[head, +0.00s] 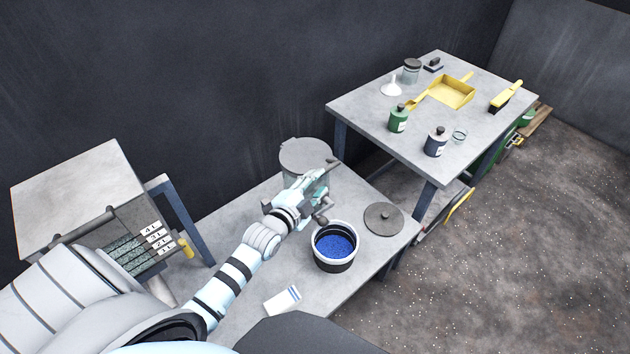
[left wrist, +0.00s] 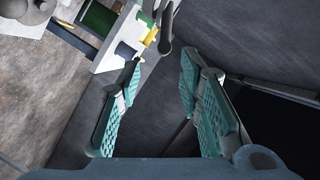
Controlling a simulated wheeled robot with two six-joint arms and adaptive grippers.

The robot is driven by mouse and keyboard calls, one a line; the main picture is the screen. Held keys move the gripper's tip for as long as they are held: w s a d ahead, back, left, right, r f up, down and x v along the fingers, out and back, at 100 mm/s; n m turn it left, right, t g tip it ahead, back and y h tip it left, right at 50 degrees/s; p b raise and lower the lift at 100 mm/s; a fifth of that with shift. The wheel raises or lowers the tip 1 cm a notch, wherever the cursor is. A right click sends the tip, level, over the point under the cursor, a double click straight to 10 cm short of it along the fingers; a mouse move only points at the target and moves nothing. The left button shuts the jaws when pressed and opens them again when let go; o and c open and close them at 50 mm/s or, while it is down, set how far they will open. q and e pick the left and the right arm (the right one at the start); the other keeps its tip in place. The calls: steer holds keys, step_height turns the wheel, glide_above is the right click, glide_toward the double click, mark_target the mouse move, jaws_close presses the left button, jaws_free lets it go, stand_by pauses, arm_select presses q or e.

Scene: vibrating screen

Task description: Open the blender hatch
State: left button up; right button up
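The blender appears to be the grey drum-shaped machine (head: 305,153) with a round flat top, against the dark wall at the back of the low table in the head view. My left gripper (head: 321,186) is in front of it and hides much of its front. In the left wrist view the teal fingers of my left gripper (left wrist: 160,62) are spread apart with nothing between the pads. A grey rounded bar (left wrist: 165,30) shows just beyond the fingertips; I cannot tell whether it touches them. The hatch's state cannot be made out. My right gripper is not in view.
The low table (head: 235,208) also holds a black-rimmed tub of blue granules (head: 336,246), a round grey lid (head: 383,219) and a white-and-blue packet (head: 283,300). A second table (head: 362,107) with bottles and a yellow dustpan (head: 452,92) stands right. A rack of labelled trays (head: 140,252) is left.

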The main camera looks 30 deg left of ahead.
arm_select(q)
steer(key=shift+f, duration=0.1)
steer(key=shift+c, duration=0.8)
steer(key=f+b, duration=0.2)
steer(key=f, duration=0.1)
steer(key=s+f+b, duration=0.1)
steer(key=f+b, duration=0.2)
steer(key=s+f+b, duration=0.1)
steer(key=f+b, duration=0.2)
steer(key=shift+a, duration=0.4)
jaws_close()
step_height(320, 180, down, 8)
steer(key=s+m+t+h+b, duration=0.1)
steer(key=s+m+t+b, duration=0.1)
steer(key=m+b, duration=0.85)
step_height(320, 180, up, 7)
steer(key=d+m+t+h+b, duration=0.2)
steer(key=m+h+b, duration=0.1)
steer(key=m, duration=0.5)
steer(key=w+r+p, duration=0.5)
steer(key=w, duration=0.4)
steer(key=shift+w+a+r, duration=0.15)
steer(key=shift+w, duration=0.1)
